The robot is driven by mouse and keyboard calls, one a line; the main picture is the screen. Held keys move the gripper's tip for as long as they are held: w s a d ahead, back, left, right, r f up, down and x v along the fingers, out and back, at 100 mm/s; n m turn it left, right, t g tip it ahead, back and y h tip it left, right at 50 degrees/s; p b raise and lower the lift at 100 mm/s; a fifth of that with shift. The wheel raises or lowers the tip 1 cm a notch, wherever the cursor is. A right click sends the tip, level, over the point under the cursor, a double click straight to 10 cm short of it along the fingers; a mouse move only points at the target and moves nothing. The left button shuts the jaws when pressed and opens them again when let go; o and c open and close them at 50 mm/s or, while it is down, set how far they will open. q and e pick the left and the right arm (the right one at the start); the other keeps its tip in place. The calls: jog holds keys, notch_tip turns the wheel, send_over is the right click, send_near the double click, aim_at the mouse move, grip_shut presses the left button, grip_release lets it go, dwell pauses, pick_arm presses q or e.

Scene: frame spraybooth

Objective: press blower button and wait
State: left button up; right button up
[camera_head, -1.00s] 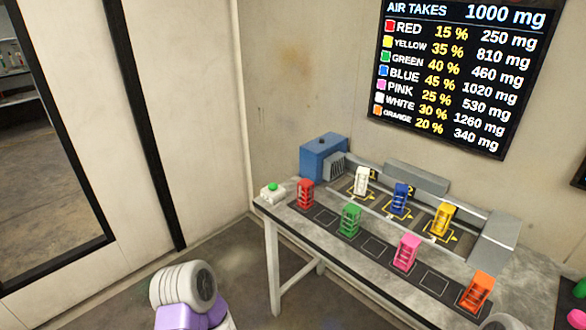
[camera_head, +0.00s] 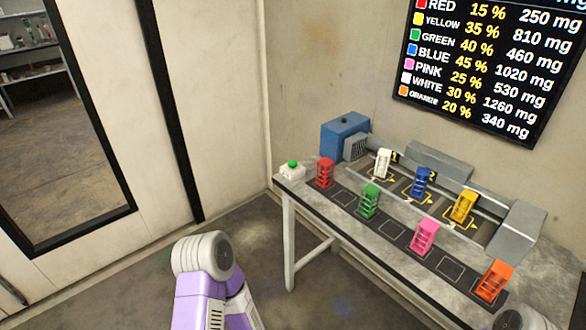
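The blower button (camera_head: 292,165) is a green dome on a white box at the left end of the table (camera_head: 291,232). The blue blower (camera_head: 343,132) stands behind it with a grey grille facing right. White (camera_head: 383,163), blue (camera_head: 421,182) and yellow (camera_head: 463,206) frames stand in a row on marked spots in front of the blower. Red (camera_head: 325,172), green (camera_head: 369,201), pink (camera_head: 424,237) and orange (camera_head: 493,280) frames stand along the front strip. A white and purple arm link of mine shows at the bottom, apart from the table. Neither gripper is in view.
A wall board (camera_head: 490,62) lists colours, percentages and mg values. A grey block (camera_head: 516,234) stands at the table's right end and a grey duct lies along its back. The floor left of the table is clear, beside a wall with a dark-framed opening.

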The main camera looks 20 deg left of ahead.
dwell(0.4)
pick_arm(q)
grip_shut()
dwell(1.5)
